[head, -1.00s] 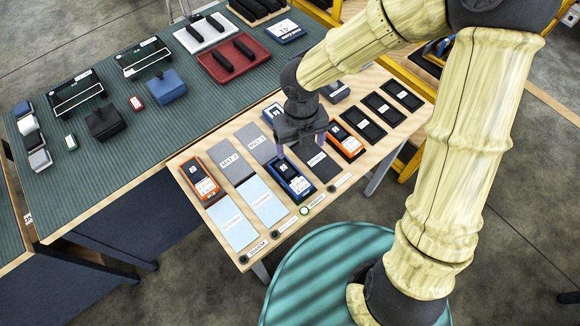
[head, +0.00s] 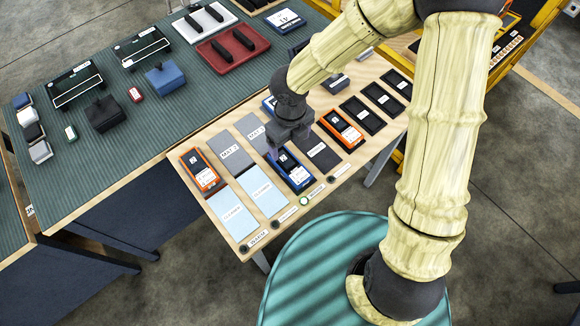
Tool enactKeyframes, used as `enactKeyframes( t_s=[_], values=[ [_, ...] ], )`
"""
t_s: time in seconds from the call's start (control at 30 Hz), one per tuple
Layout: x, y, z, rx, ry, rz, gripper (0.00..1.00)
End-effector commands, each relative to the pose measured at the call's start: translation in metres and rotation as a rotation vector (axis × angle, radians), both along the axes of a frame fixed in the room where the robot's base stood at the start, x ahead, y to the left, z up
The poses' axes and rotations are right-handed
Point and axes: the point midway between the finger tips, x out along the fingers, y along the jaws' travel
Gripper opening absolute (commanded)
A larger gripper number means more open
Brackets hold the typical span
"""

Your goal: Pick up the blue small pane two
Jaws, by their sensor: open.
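A blue-framed pane (head: 297,180) with a dark face and a white label lies flat on the wooden table (head: 232,243), near its front edge. A second blue-edged item (head: 268,104) lies farther back, partly hidden behind my arm; I cannot read which one is marked two. My gripper (head: 288,148) is open and points down just over the far end of the front blue pane. It covers part of that end. No object shows between the fingers, and I cannot tell whether they touch the pane.
Orange panes lie on the left (head: 201,172) and right (head: 341,130) of the blue one. Pale blue cleaner sheets (head: 263,191) and grey mats (head: 230,151) lie beside it. Black trays (head: 362,115) line the right. A ribbed green bench (head: 150,122) stands behind.

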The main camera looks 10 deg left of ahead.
Motion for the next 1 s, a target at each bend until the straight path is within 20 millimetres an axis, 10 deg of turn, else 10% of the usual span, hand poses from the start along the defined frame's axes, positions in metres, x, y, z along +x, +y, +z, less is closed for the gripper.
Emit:
enactKeyframes(
  t_s=[0.3,1.0],
  values=[
    [-0.001,0.0,-0.056,-0.002,0.001,0.001,0.82],
    [-0.003,0.0,-0.097,-0.002,0.002,0.002,0.82]
  ],
)
